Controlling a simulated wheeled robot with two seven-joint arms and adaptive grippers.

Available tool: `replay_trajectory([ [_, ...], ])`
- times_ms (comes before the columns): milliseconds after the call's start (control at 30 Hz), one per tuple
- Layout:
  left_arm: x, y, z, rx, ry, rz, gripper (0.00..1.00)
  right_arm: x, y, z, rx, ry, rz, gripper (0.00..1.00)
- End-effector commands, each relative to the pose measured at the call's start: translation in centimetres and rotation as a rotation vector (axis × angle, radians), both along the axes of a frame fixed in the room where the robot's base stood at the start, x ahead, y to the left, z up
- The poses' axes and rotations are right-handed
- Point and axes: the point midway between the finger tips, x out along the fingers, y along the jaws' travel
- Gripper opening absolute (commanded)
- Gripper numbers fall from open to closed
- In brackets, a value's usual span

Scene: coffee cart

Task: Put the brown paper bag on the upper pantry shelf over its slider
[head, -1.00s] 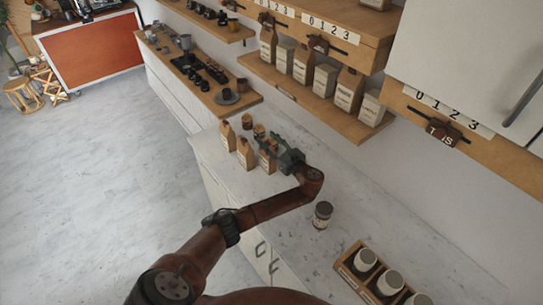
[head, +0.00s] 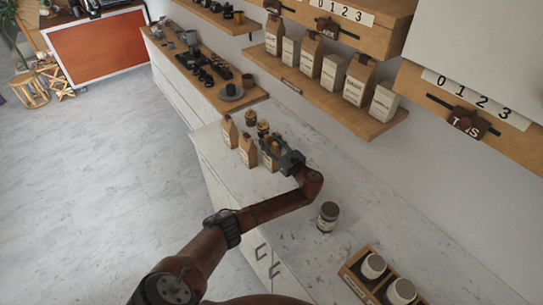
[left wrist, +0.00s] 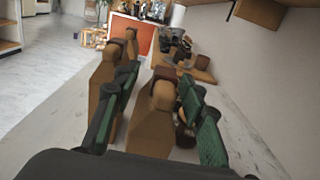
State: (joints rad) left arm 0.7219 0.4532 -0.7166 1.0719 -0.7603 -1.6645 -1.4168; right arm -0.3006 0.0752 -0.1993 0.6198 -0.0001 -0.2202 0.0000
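Brown paper bags stand on the marble counter: one at the far end (head: 229,131), one in the middle (head: 247,152) and one at my left gripper (head: 277,150), partly hidden by it. In the left wrist view a brown bag (left wrist: 153,122) stands upright between the two green-padded fingers, which look spread, with a gap on its right side. Another bag (left wrist: 104,82) is outside the left finger. The upper pantry shelf (head: 390,18) has a 0-1-2-3 strip with a brown slider (head: 326,28) on its front. My right gripper is out of view.
The lower shelf (head: 372,128) holds several brown bags and white packs. A dark-lidded jar (head: 327,217) and a wooden crate with white-lidded jars (head: 350,275) stand on the counter. A slider (head: 470,122) hangs on the right cabinet strip. A board with cups (head: 215,96) lies beyond.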

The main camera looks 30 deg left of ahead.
Motion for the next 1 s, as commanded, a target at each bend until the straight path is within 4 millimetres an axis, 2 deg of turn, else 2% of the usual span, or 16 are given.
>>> replay_trajectory([
  [300, 1.9, 3.8, 0.0, 0.001, -0.002, 0.0, 0.38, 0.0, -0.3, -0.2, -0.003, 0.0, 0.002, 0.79],
  [633, 2.1, 4.4, -0.1, 0.0, -0.001, 0.0, 0.38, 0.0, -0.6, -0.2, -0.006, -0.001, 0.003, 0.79],
  [1000, 2.1, 4.4, -0.1, 0.0, -0.001, 0.0, 0.12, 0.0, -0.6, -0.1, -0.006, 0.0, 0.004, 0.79],
])
